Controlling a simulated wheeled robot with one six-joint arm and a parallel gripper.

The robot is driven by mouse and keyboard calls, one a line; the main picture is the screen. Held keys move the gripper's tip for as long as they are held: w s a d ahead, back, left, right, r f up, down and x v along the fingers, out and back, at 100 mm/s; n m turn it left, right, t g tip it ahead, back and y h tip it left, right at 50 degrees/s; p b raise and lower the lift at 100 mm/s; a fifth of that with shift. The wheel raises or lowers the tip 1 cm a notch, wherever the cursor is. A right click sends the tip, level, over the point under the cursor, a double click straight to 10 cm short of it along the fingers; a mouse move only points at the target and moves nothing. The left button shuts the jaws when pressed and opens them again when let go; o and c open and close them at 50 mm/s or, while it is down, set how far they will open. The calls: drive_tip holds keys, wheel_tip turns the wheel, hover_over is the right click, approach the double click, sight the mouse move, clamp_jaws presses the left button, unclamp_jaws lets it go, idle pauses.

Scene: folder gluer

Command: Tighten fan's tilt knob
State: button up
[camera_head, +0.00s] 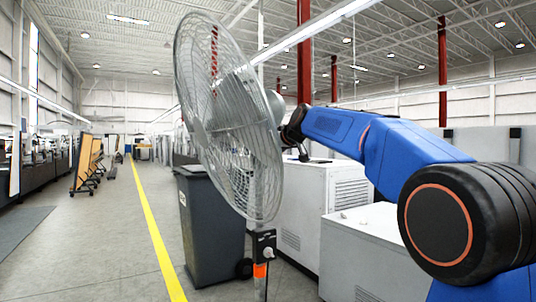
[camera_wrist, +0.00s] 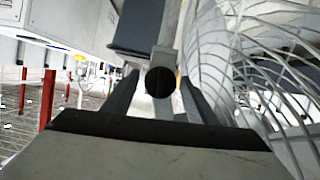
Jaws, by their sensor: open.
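The large fan (camera_head: 235,110) stands in front of me, with its wire cage tilted and its motor housing (camera_head: 276,105) at the right. The cage also fills the right of the wrist view (camera_wrist: 270,60). A dark round knob (camera_wrist: 160,82), which looks like the tilt knob, sits on a grey bracket in the wrist view. My gripper (camera_wrist: 159,92) is open, with one finger to each side of the knob. Whether a finger touches it I cannot tell.
The fan's pole carries a black box (camera_head: 263,243) and an orange band (camera_head: 260,270). A dark grey bin (camera_head: 212,235) stands close behind the fan. White cabinets (camera_head: 312,210) stand behind and below my arm.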

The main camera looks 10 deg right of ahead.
drive_tip(key=c, duration=1)
drive_tip(key=shift+o, duration=0.2)
drive_tip(key=m+y, duration=0.1)
drive_tip(key=m, duration=0.2)
drive_tip(key=shift+d+y, duration=0.2)
drive_tip(key=shift+y, duration=0.2)
drive_tip(key=m+y, duration=0.2)
drive_tip(key=m, duration=0.1)
drive_tip(key=shift+d+f+g, duration=0.1)
drive_tip(key=shift+g, duration=0.3)
drive_tip(key=shift+w+f+m+t+y, duration=0.1)
drive_tip(key=shift+m+t+y, duration=0.15)
drive_tip(key=shift+m+y, duration=0.75)
drive_tip(key=shift+s+f+m+t+y, duration=0.1)
drive_tip(key=shift+m+t+y, duration=0.2)
drive_tip(key=shift+m, duration=1.3)
drive_tip(key=shift+w+f+m+t+y, duration=0.1)
drive_tip(key=shift+m+t+y, duration=0.15)
drive_tip(key=shift+m+y, duration=0.7)
drive_tip(key=shift+m+h, duration=0.35)
drive_tip(key=shift+m, duration=0.1)
